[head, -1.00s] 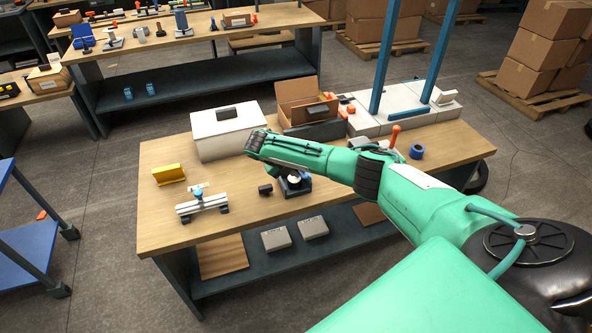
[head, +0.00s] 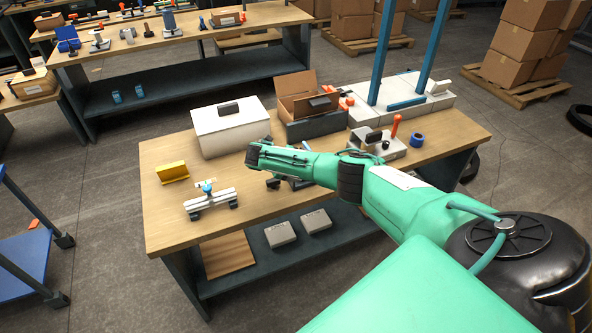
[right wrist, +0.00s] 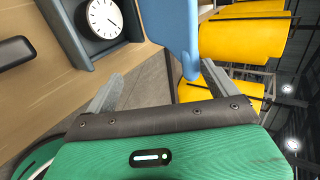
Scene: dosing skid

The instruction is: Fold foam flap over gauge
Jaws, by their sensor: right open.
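The gauge (right wrist: 104,18) shows in the right wrist view at the top left, a white round dial in a dark housing. A light blue flap-like piece (right wrist: 172,28), probably the foam flap, stands just right of it. Its narrow lower end reaches down close to the right fingertip. My right gripper (right wrist: 163,72) is open, its two grey fingers spread below the gauge and the blue piece; I cannot tell whether a finger touches it. In the head view my right gripper (head: 254,155) is over the workbench, and my arm hides most of the gauge. My left gripper is out of view.
The wooden workbench (head: 165,227) carries a white lidded box (head: 230,132), an open cardboard box (head: 300,97), a yellow bracket (head: 173,172), a clamp-like fixture (head: 209,200) and a grey unit with an orange lever (head: 395,127). The bench's front left is clear.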

